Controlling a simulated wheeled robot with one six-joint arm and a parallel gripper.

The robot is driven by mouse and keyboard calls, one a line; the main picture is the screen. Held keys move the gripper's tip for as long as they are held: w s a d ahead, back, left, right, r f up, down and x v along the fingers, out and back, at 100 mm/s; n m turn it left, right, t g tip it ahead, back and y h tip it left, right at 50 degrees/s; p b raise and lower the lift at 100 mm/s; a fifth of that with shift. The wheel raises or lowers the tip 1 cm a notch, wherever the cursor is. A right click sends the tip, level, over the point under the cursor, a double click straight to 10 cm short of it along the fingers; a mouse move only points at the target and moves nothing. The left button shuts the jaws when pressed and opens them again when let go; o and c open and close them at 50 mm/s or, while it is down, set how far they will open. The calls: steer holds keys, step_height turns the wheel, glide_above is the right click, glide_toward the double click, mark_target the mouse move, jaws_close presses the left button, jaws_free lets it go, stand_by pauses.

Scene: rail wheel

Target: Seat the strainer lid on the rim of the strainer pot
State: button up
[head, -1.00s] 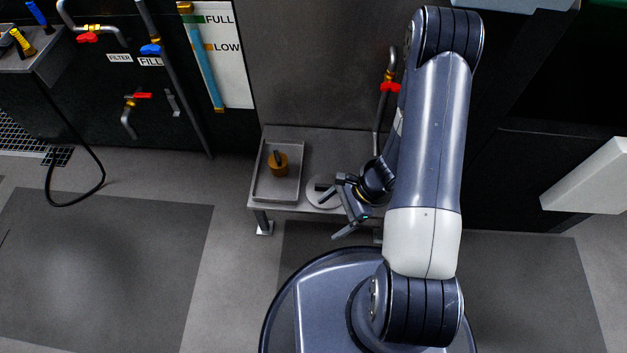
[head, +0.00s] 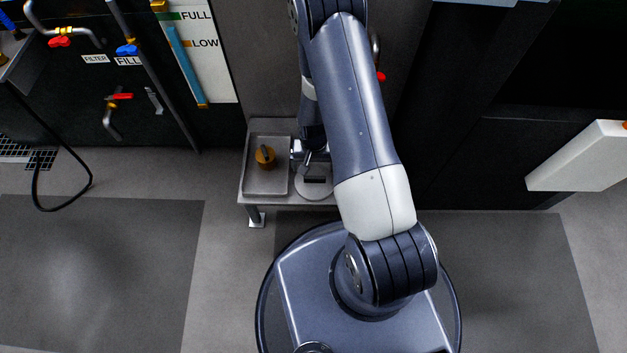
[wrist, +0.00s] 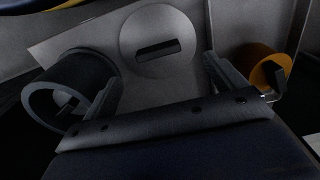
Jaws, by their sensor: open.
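The strainer lid, a flat pale grey disc with a dark bar handle, lies on the small metal bench in the head view (head: 315,188) and the wrist view (wrist: 150,65). My gripper (wrist: 162,72) is open and empty in the wrist view, its fingers apart on either side of the disc's near side. In the head view my gripper (head: 308,158) is just behind the disc, partly hidden by my arm. A dark grey hollow cylinder, apparently the strainer pot (wrist: 38,105), stands left of the fingers in the wrist view. My arm hides it in the head view.
A shallow metal tray (head: 249,180) on the bench's left holds an orange-brown cylinder (head: 265,158) with a dark handle. The cylinder (wrist: 258,60) is close to the right finger in the wrist view. A wall with pipes and red-handled valves (head: 118,97) rises behind.

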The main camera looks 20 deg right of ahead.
mark_target(315, 177)
step_height(315, 177, down, 7)
steer(key=shift+d+f+b, duration=0.1)
steer(key=shift+d+b, duration=0.05)
steer(key=shift+b, duration=1.05)
steer(key=shift+c, duration=0.5)
steer(key=c, duration=1.1)
steer(key=shift+r, duration=0.2)
steer(key=shift+c, duration=0.2)
